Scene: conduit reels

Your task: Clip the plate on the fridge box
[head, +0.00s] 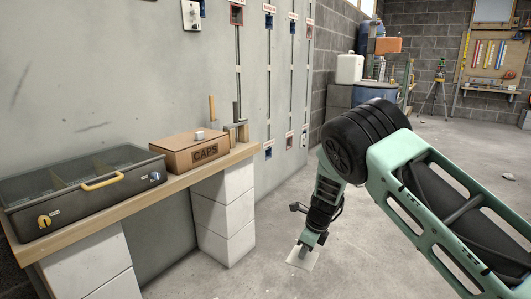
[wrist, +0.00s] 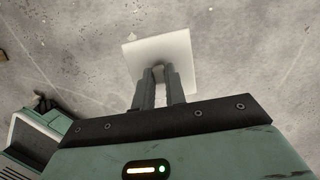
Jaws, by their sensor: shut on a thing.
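My gripper (head: 304,246) hangs low over the concrete floor, right of the bench, and is shut on a pale square plate (head: 301,259). In the wrist view the two dark fingers (wrist: 159,75) pinch the plate (wrist: 184,48) near its middle, with its broad part beyond the fingertips. The gripper is apart from the wall.
A wooden bench (head: 190,179) on white blocks holds a CAPS carton (head: 189,158) and a dark case with a yellow handle (head: 90,185). A white cover (head: 191,15) is on the wall. Drums and a white jug (head: 350,68) stand behind. The floor between is clear.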

